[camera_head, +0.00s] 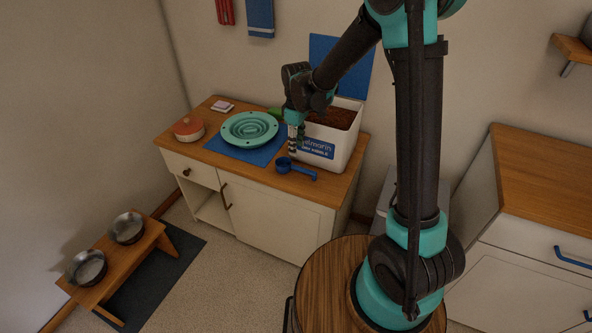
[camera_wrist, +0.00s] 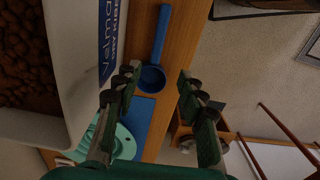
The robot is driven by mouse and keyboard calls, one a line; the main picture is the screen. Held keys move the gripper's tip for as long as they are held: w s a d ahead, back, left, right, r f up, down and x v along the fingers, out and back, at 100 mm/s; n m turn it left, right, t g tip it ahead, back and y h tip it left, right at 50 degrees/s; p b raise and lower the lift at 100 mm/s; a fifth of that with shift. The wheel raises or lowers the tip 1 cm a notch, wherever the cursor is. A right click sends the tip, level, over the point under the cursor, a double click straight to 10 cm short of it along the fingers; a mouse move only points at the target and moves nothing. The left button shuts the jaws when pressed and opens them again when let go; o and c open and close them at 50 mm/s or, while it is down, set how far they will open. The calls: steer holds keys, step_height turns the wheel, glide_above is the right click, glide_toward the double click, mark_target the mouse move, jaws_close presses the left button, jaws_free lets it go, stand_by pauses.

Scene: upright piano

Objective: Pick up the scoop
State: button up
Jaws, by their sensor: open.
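The blue scoop (camera_head: 303,171) lies on the wooden top of the low cabinet, near its front edge, with its handle pointing right. In the wrist view the scoop (camera_wrist: 161,36) shows its round cup between my fingertips in the picture and its handle running up and away. My gripper (camera_head: 294,153) points down just above and behind the cup. In the wrist view my gripper (camera_wrist: 157,75) is open, with one finger on each side of the cup and nothing held. I cannot tell the exact height gap.
A white bin (camera_head: 345,150) of brown kibble with a blue label stands close behind the scoop. A teal ridged dish (camera_head: 249,128) sits on a blue mat (camera_head: 254,157) to the left. A red-lidded pot (camera_head: 188,128) is farther left. A low bench (camera_head: 110,262) holds two metal bowls.

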glide_above(298, 167)
steer(key=f, duration=0.6)
steer(key=shift+s+a+f, duration=0.15)
steer(key=shift+s+f, duration=0.05)
steer(key=shift+s, duration=0.05)
steer(key=shift+w+d+f, duration=0.1)
steer(key=shift+d+f, duration=0.05)
steer(key=shift+f, duration=1.2)
steer(key=shift+w+d+f, duration=0.1)
steer(key=shift+f, duration=1.25)
jaws_close()
